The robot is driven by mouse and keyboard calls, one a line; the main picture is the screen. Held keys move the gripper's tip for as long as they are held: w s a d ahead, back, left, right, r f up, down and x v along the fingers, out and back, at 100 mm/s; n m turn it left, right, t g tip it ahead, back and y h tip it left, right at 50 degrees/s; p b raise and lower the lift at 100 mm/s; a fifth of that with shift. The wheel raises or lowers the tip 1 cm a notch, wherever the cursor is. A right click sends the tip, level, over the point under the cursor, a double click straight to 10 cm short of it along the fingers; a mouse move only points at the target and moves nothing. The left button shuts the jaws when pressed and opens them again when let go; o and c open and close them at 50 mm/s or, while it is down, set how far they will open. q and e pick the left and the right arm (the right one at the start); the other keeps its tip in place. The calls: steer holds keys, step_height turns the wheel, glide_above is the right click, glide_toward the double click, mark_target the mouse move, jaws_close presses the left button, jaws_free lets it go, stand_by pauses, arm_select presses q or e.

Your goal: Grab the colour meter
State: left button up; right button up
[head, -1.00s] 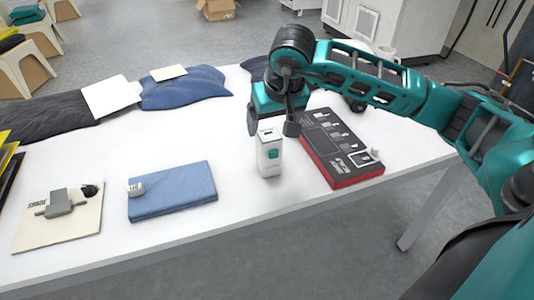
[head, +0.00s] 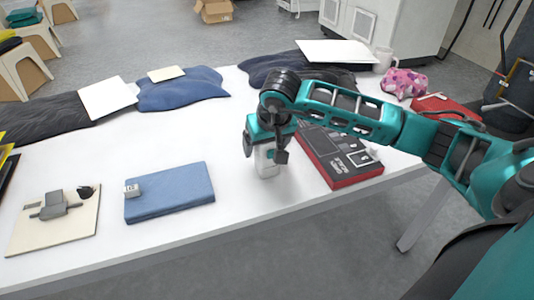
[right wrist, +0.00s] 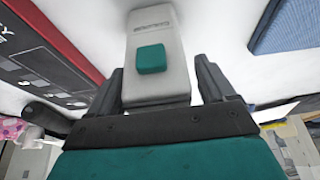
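The colour meter, a white upright device (head: 267,166) with a teal button, stands on the white table. In the right wrist view the meter (right wrist: 155,25) shows its teal button and small grey lettering too blurred to read surely. My right gripper (head: 265,152) is lowered over the meter's top, with one finger on each side of it. In the right wrist view, the fingers of the gripper (right wrist: 158,75) stand apart, with narrow gaps beside the meter. The meter's top is partly hidden by the gripper. My left gripper is not in view.
A black and red box (head: 345,170) lies close to the right of the meter. A blue book-like block (head: 170,193) with a small white piece lies to the left. Further left is a cream board (head: 75,235) with grey parts. Folded dark cloths (head: 185,92) lie at the back.

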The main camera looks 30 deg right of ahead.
steer(key=c, duration=1.2)
steer(key=shift+r, duration=0.1)
